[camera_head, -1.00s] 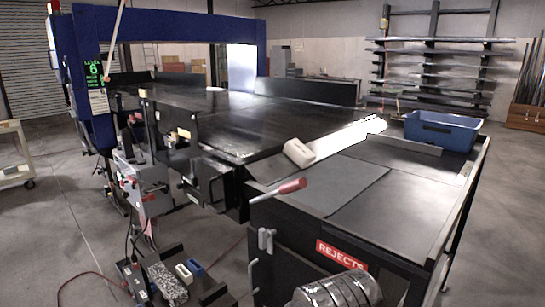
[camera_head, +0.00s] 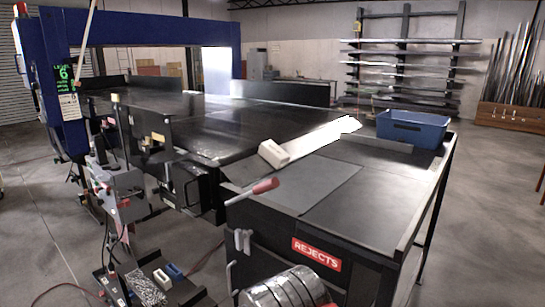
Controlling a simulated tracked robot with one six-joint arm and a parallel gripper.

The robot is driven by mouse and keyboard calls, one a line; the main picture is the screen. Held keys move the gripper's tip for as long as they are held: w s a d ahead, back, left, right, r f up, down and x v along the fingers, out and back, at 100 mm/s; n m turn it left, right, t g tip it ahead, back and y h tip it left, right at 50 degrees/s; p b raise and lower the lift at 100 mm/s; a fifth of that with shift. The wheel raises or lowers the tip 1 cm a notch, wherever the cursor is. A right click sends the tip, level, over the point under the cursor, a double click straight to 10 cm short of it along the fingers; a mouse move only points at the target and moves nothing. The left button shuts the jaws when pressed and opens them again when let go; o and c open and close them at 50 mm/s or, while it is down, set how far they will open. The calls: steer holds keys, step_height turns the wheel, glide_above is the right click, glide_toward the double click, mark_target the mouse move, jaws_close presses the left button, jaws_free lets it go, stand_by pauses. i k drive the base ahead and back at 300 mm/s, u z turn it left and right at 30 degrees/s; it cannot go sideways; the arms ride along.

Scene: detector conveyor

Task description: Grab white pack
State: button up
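A small white pack (camera_head: 273,154) rests tilted at the near end of the dark conveyor belt (camera_head: 215,142), beside the black rejects table (camera_head: 375,200). A bright pale sloping strip (camera_head: 322,136) runs from beside it toward the back right. Another small white block (camera_head: 162,279) lies beside a blue block (camera_head: 175,271) on a low black tray at the lower left. My gripper is not in view, so its state does not show.
A blue bin (camera_head: 412,128) stands at the table's far end. A blue detector frame (camera_head: 62,85) spans the belt. A shiny banded cylinder (camera_head: 285,290) fills the bottom edge. Open floor lies right.

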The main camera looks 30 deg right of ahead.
mark_target(275, 156)
steer(key=z, duration=0.05)
steer(key=i, duration=1)
steer(key=u, duration=0.05)
